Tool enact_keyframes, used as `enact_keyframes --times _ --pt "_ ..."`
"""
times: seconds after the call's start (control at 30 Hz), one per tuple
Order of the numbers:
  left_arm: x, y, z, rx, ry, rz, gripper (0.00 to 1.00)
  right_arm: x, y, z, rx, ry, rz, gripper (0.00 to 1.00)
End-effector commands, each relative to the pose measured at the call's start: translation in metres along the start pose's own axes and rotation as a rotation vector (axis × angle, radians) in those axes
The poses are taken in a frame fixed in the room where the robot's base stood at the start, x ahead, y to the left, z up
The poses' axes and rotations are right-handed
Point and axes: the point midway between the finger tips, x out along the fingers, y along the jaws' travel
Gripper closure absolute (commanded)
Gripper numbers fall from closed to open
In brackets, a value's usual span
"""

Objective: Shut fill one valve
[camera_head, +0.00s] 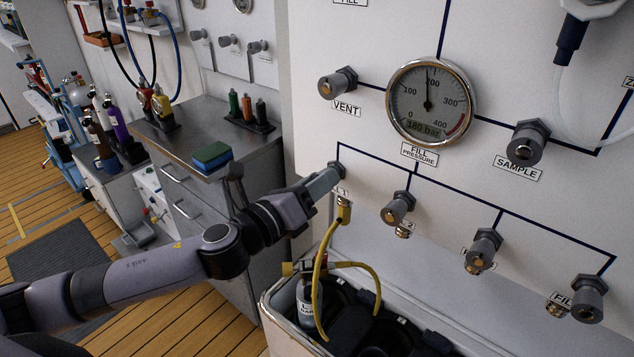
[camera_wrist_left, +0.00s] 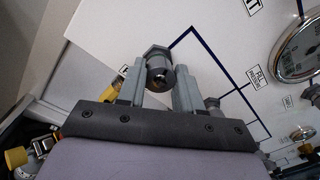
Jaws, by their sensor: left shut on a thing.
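The fill one valve is the leftmost knob of the lower row on the white panel. My left gripper (camera_head: 328,181) is at this valve and mostly hides it in the head view. In the left wrist view the valve's dark round knob (camera_wrist_left: 160,76) sits between the two grey fingers of my left gripper (camera_wrist_left: 158,88), which are shut on it. Its label (camera_head: 342,194) is partly covered. The yellow hose (camera_head: 318,262) runs from a brass fitting (camera_head: 344,211) just below the valve. My right gripper is not in view.
The vent valve (camera_head: 338,83) and sample valve (camera_head: 528,142) are above; other fill valves (camera_head: 398,208) stand to the right. A crate (camera_head: 278,321) with a small cylinder (camera_head: 307,303) stands below. A grey cabinet (camera_head: 205,190) is at left.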

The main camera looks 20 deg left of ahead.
Motion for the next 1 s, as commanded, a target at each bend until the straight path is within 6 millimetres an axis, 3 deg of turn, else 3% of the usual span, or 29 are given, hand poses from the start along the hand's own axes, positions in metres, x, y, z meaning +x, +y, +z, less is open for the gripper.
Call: enact_keyframes --times 0.4,1.0 --pt "-0.0006 0.0015 -0.0021 0.277 0.019 0.005 0.96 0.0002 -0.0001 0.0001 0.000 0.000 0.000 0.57" --pt "-0.0006 0.0013 -0.0022 0.361 0.024 0.005 0.96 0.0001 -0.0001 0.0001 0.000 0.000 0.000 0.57"
